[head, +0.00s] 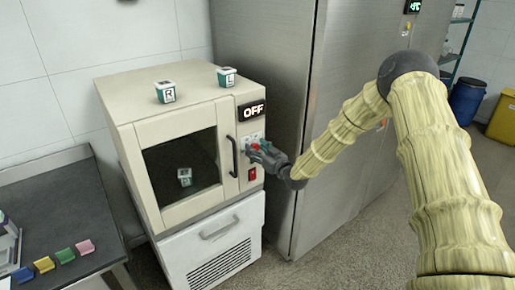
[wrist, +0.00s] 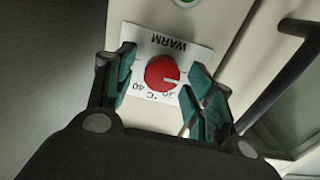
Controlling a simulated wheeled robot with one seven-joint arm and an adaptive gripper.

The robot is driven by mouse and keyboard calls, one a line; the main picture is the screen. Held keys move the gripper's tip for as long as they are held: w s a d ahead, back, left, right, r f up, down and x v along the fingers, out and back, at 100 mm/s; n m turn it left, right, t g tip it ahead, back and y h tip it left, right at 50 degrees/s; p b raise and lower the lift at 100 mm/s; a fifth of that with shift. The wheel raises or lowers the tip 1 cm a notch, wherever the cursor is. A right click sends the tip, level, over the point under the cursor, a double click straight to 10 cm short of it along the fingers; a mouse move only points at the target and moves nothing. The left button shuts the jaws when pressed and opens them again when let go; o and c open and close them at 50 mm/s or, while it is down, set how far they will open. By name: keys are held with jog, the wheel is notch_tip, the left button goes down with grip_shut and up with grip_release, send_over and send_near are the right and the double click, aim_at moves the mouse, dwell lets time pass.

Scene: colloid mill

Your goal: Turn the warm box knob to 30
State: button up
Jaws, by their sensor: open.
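The warm box (head: 165,125) is a cream cabinet with a dark window door and a display reading OFF. Its red round knob (wrist: 162,72) sits on a white plate marked WARM (wrist: 170,42), which appears upside down in the wrist view. A white pointer mark on the knob points toward the right side of the picture. My gripper (wrist: 155,88) is open, with one teal-padded finger on each side of the knob. I cannot tell whether the fingers touch it. In the head view my gripper (head: 262,150) partly covers the knob.
The door handle (head: 233,156) is close beside the panel, and a red switch (head: 252,174) is below it. Two small boxes, R (head: 165,92) and L (head: 227,77), stand on top of the cabinet. A tall steel cabinet (head: 345,120) rises on the right.

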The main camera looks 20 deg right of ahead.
jog(key=shift+w, duration=0.1)
jog(key=c, duration=1)
jog(key=shift+f+m+b, duration=0.1)
jog(key=shift+m+b, duration=0.2)
jog(key=shift+b, duration=0.05)
jog(key=m+b, duration=0.2)
jog(key=shift+f+m+b, duration=0.15)
jog(key=shift+m+b, duration=0.15)
jog(key=shift+b, duration=0.05)
jog(key=m+b, duration=0.3)
jog(key=shift+d+m, duration=0.15)
jog(key=shift+m, duration=0.15)
jog(key=m+b, duration=0.3)
jog(key=m, duration=0.1)
jog(key=shift+m+b, duration=0.35)
jog(key=shift+m, duration=0.05)
